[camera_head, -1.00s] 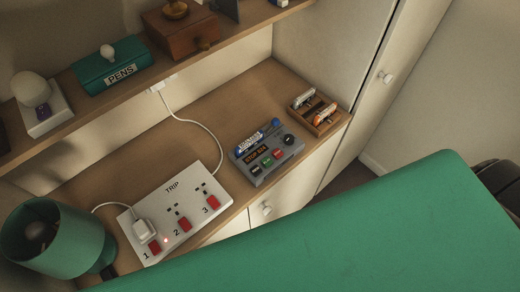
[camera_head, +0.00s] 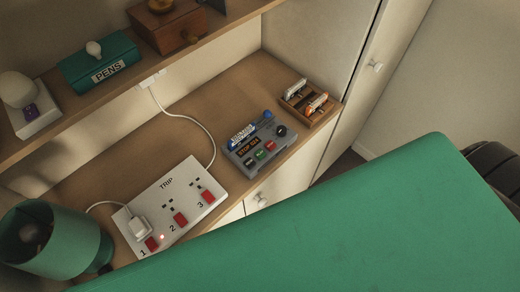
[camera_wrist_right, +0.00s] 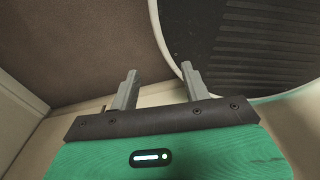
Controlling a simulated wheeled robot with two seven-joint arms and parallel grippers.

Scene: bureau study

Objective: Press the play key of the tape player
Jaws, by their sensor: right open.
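The tape player (camera_head: 257,148) is a grey box on the wooden desk in the head view. The key markings are too small to read. My right gripper (camera_wrist_right: 158,88) shows in the right wrist view with its two grey fingers apart and nothing between them. It is away from the tape player, which does not show in that view. My left gripper is not in view.
A white power strip (camera_head: 185,190) with red switches and a plug stands left of the player. A green lamp (camera_head: 50,240) is at the lower left. A wooden tray (camera_head: 318,118) of cassettes stands right of the player. A shelf (camera_head: 60,110) runs above; my green arm covers the front.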

